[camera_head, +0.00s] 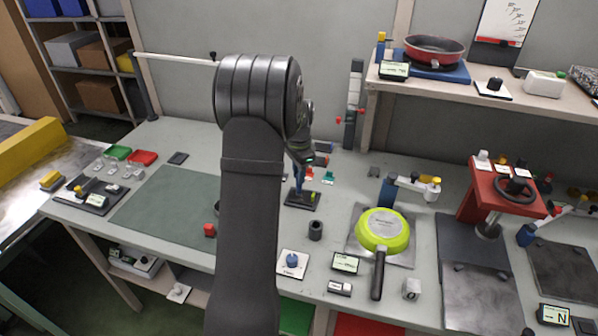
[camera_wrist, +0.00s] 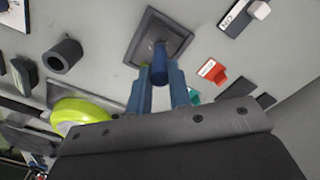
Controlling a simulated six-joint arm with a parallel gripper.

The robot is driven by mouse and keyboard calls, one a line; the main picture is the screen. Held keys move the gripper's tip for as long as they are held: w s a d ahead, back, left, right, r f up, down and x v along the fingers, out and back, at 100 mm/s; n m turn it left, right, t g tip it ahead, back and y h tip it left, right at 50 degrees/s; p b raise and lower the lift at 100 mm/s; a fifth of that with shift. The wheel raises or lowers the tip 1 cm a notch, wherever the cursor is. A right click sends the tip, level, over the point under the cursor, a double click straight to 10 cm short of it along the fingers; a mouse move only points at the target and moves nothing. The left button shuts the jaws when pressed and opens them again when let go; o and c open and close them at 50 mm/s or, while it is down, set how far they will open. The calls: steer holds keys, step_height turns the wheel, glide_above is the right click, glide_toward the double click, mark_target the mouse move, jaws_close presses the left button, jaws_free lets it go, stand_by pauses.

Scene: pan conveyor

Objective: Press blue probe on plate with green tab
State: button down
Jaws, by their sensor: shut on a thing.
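My gripper (camera_wrist: 160,78) is shut on the blue probe (camera_wrist: 160,62), a dark blue cylinder between its blue fingers. The probe is over a dark square base (camera_wrist: 182,27); I cannot tell whether it still rests in it. In the head view my gripper (camera_head: 299,182) is above this base (camera_head: 303,206), partly hidden by my arm. A green-teal tab (camera_head: 328,177) and a red tab (camera_head: 309,172) are just behind. In the wrist view the teal tab (camera_wrist: 194,97) is partly hidden by a finger, and the red tab (camera_wrist: 212,70) lies right of the base. The plates belonging to these tabs are hard to make out.
A dark hollow cylinder (camera_head: 315,230) stands in front of the base. A red wheel press (camera_head: 505,190) is farther right. The green mat (camera_head: 165,210) is mostly clear.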

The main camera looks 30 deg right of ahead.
steer(key=shift+f, duration=0.6)
stand_by(1.7)
steer(key=shift+r, duration=3.55)
